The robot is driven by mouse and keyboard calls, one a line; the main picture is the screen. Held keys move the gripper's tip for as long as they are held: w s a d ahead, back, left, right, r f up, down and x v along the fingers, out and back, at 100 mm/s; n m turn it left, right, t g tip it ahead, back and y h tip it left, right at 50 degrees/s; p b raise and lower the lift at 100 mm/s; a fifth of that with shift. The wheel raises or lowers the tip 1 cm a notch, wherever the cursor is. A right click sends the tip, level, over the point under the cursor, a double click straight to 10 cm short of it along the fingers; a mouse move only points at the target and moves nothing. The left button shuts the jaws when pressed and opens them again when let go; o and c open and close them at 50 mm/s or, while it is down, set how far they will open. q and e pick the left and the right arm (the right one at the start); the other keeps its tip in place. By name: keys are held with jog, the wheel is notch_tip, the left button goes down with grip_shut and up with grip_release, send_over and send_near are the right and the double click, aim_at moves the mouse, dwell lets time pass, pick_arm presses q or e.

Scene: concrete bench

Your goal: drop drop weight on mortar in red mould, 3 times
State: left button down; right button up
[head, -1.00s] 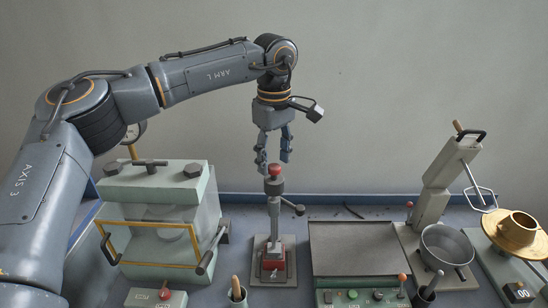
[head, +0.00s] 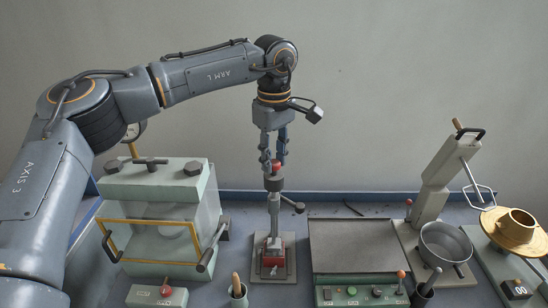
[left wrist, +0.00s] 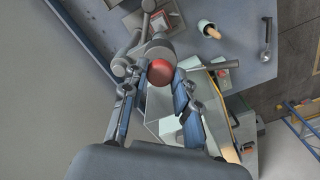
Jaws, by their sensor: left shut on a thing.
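The drop weight (head: 273,184) is a dark collar with a red knob on top, on an upright rod with a side handle. My left gripper (head: 274,162) points straight down and is shut on the top of the drop weight, its fingers on either side of the red knob. The left wrist view shows the knob (left wrist: 161,72) between the fingers. The red mould (head: 272,256) sits on a grey base plate under the rod. The mortar inside the mould is hidden by the grey foot above it. My right gripper is not in view.
A pale green press (head: 150,185) with a yellow-framed guard stands close on the left. A flat grey plate table (head: 352,248) lies on the right, with a mixer bowl (head: 446,245) and a brass ring (head: 517,226) beyond. A cup with a tool (head: 238,294) stands in front.

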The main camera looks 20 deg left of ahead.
pick_arm(q)
notch_tip(320, 180, up, 6)
jog(key=p, duration=0.2)
jog(key=shift+w+r+p, duration=0.1)
jog(key=shift+r+p, duration=0.15)
jog(key=shift+p, duration=0.15)
jog(key=c, duration=1.1)
grip_release()
jog(key=shift+o, duration=0.4)
